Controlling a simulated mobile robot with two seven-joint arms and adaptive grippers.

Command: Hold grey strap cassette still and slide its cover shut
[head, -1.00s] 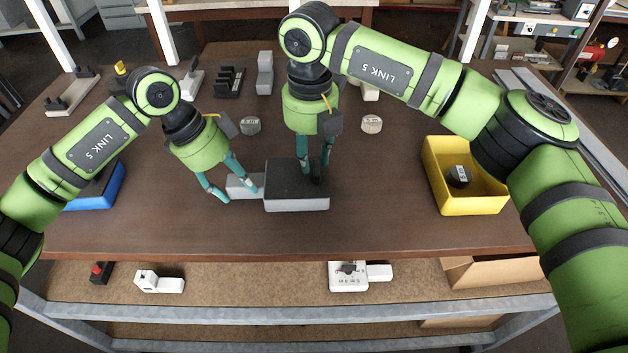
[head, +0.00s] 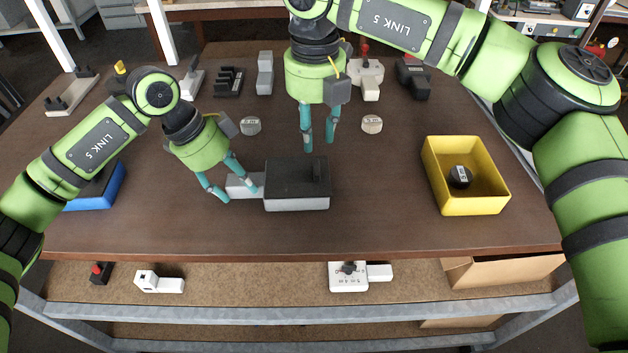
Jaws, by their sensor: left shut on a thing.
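The grey strap cassette (head: 297,204) lies near the front middle of the brown table. Its dark cover (head: 290,178) lies over the top of the box, with a small upright tab near its right side. A lighter grey narrow end (head: 238,182) sticks out on the left. My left gripper (head: 242,194) is shut on this narrow end, one finger in front and one behind. My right gripper (head: 319,148) is raised above and behind the cover, fingers apart, with nothing between them. No gap between cover and box is clear from here.
A yellow bin (head: 465,206) with a dark round piece (head: 460,176) stands at the right. A blue tray (head: 98,196) is at the left. Two small round pieces (head: 250,126) (head: 372,124) and several grey fixtures stand behind. The table right of the cassette is clear.

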